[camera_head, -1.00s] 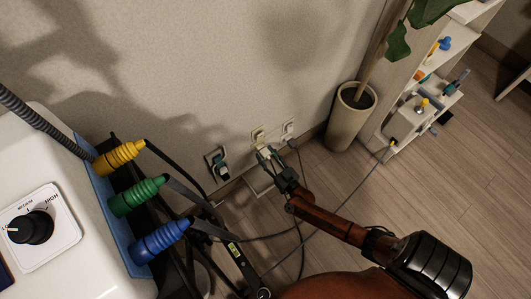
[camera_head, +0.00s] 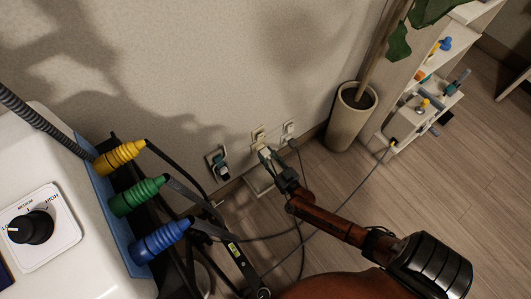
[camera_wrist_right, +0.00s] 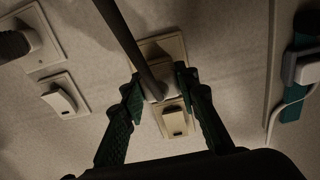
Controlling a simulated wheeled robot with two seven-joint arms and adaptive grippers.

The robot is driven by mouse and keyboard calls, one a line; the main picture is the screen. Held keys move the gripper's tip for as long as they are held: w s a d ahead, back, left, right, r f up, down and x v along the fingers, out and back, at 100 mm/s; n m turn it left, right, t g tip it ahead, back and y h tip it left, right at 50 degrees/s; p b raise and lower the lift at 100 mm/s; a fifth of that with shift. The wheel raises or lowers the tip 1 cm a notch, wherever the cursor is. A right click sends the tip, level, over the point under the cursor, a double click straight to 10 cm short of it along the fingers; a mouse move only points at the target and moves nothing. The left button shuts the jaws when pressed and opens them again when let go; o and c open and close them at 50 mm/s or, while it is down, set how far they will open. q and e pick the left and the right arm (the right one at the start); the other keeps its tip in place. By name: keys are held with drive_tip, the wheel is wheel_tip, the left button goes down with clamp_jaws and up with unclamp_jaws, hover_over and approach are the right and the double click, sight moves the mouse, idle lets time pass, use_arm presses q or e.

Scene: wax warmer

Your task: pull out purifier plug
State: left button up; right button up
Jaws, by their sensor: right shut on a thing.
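A pale plug (camera_wrist_right: 157,92) with a thick grey cable sits at a beige wall socket (camera_wrist_right: 168,48), with a switch below it in the right wrist view. My right gripper (camera_wrist_right: 162,92) is shut on this plug, one green finger on each side. In the head view, my right gripper (camera_head: 268,156) is at the middle socket, low on the wall. The plug's prongs are hidden, so I cannot tell how far it sits in the socket. My left gripper is not in view.
A dark plug (camera_head: 294,143) with a cable is to the right, and another socket with a dark plug (camera_head: 222,171) is to the left. A plant pot (camera_head: 343,128) and a shelf stand to the right. Loose cables cross the floor. A white warmer (camera_head: 100,245) is at left.

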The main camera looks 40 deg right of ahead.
clamp_jaws()
drive_tip(key=shift+s, duration=0.1)
drive_tip(key=shift+s, duration=0.4)
drive_tip(key=shift+s+a+p, duration=0.15)
drive_tip(key=shift+s+p, duration=0.3)
drive_tip(key=shift+s, duration=0.5)
drive_tip(key=s+p, duration=0.2)
drive_tip(key=s, duration=0.4)
drive_tip(key=shift+s+a, duration=0.15)
drive_tip(key=shift+a, duration=0.2)
